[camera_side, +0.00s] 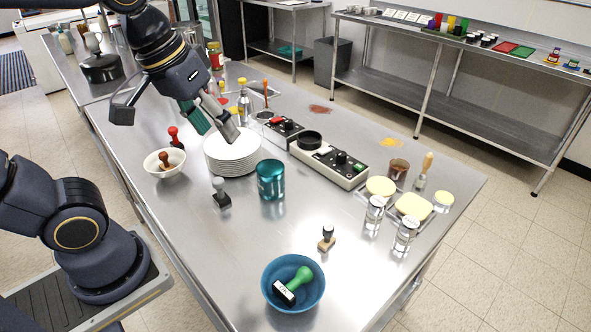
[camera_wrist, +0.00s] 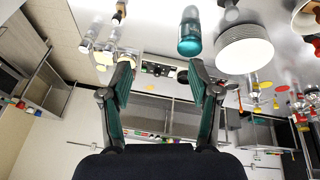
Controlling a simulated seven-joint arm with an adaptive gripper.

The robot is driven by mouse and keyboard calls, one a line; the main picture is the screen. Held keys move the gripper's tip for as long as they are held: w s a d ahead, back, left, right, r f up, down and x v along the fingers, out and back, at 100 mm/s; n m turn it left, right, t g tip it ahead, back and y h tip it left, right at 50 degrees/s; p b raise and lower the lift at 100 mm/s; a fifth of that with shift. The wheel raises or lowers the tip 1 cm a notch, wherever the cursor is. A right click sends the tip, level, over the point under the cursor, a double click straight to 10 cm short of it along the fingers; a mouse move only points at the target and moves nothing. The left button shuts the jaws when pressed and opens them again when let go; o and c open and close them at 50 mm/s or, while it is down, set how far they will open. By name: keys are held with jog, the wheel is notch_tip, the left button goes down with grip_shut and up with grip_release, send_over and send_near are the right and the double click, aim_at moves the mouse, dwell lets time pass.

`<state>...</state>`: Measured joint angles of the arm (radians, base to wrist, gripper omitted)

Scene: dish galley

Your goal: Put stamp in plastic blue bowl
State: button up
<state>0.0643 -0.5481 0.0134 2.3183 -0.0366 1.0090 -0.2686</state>
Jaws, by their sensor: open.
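The blue bowl (camera_side: 270,297) sits at the table's near end in the side view. A stamp with a green handle and black-and-white base (camera_side: 304,275) lies tilted inside it. A black stamp with a grey knob (camera_side: 221,195) stands left of the teal cup (camera_side: 270,180). A red stamp (camera_side: 174,136) stands behind the white bowl (camera_side: 160,175), which holds a brown-handled stamp (camera_side: 164,160). My gripper (camera_side: 218,133) is open and empty, above the plate stack; its spread fingers show in the wrist view (camera_wrist: 161,72).
The plate stack (camera_side: 233,165) is below my gripper. A control panel with knobs (camera_side: 330,162) stands right of it. Glass jars (camera_side: 406,234) and cream-topped containers (camera_side: 380,187) stand at the right edge. Clear steel lies around the blue bowl.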

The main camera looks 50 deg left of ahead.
jog(key=s+m, duration=0.1)
jog(key=s+a+f+t, duration=0.1)
jog(key=s+m, duration=0.1)
jog(key=shift+a+f+m+y, duration=0.3)
jog(key=shift+a+f, duration=0.1)
